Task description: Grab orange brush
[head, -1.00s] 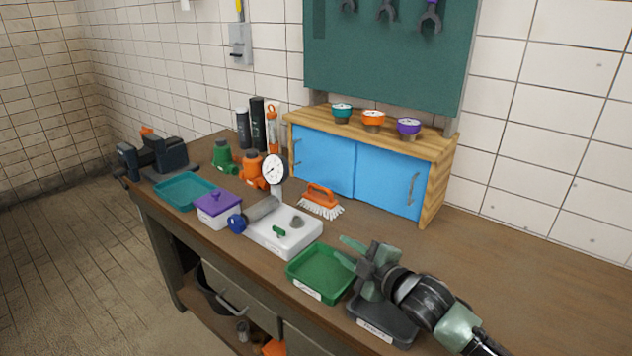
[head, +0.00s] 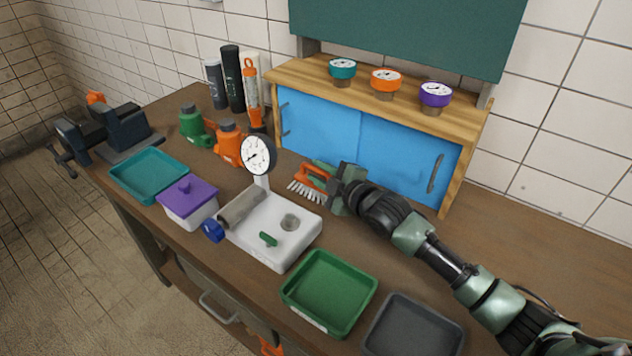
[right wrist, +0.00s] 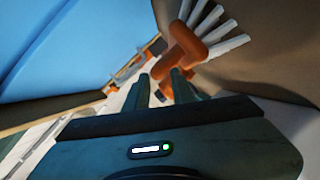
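The orange brush (head: 313,178) with white bristles sits on the workbench, in front of the blue cabinet and behind the white pressure-gauge unit. My right gripper (head: 325,174) is at the brush's right side, its fingers reaching to the handle and partly covering it. In the right wrist view the two green fingers (right wrist: 161,88) are apart. Part of the orange brush (right wrist: 184,47) shows just beyond the fingertips and between them, with bristles pointing up and right. I cannot tell whether a finger touches it. My left gripper is not in view.
The blue-doored cabinet (head: 320,122) stands close behind the brush. The white gauge unit (head: 293,245) is in front. A green tray (head: 330,290) and a dark grey tray (head: 412,330) lie near the front edge, the grey one below my right forearm.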

